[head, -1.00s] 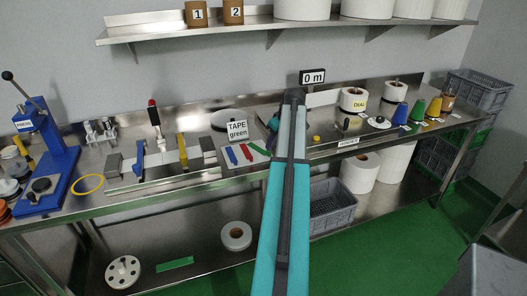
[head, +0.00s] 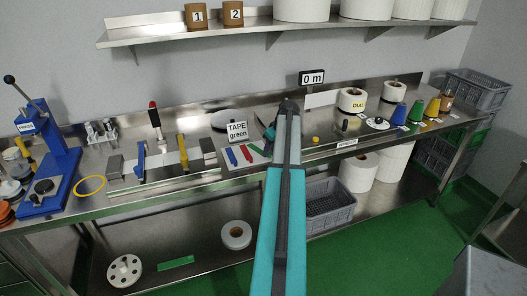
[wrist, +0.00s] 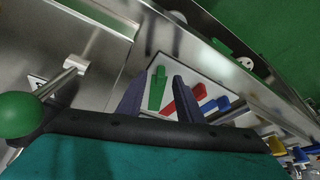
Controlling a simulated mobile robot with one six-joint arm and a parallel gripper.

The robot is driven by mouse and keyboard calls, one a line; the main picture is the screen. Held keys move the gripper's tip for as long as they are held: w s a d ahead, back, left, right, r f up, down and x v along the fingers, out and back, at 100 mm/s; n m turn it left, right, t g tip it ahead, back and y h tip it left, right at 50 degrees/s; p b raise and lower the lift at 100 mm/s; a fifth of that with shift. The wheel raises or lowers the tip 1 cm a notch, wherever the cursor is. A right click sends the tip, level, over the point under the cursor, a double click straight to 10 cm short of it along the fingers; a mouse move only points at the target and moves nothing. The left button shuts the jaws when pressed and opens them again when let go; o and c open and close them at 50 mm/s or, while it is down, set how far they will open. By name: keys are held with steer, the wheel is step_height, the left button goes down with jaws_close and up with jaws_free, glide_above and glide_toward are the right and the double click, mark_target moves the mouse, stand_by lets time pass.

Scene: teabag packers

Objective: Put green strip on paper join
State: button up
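The green strip (head: 257,149) lies on a white card (head: 225,168) on the bench, beside a red strip (head: 246,153) and a blue strip (head: 231,157). In the wrist view, the green strip (wrist: 157,88) shows between the two dark fingers of my gripper (wrist: 162,76). The fingers are apart, with nothing held. I cannot tell how far above the card they are. In the head view my arm hides the gripper. A pale band (head: 165,160) runs between grey blocks left of the card; I cannot make out the paper join there.
A "TAPE green" sign (head: 237,131) stands behind the card. A blue handle (head: 140,160) and a yellow handle (head: 183,152) stand up at the pale band. A blue press (head: 50,165) is at far left. Paper rolls (head: 352,99) and coloured cones stand at right.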

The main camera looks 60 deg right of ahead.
steer(key=shift+w+f, duration=0.1)
steer(key=shift+f, duration=0.15)
stand_by(0.4)
jaws_close()
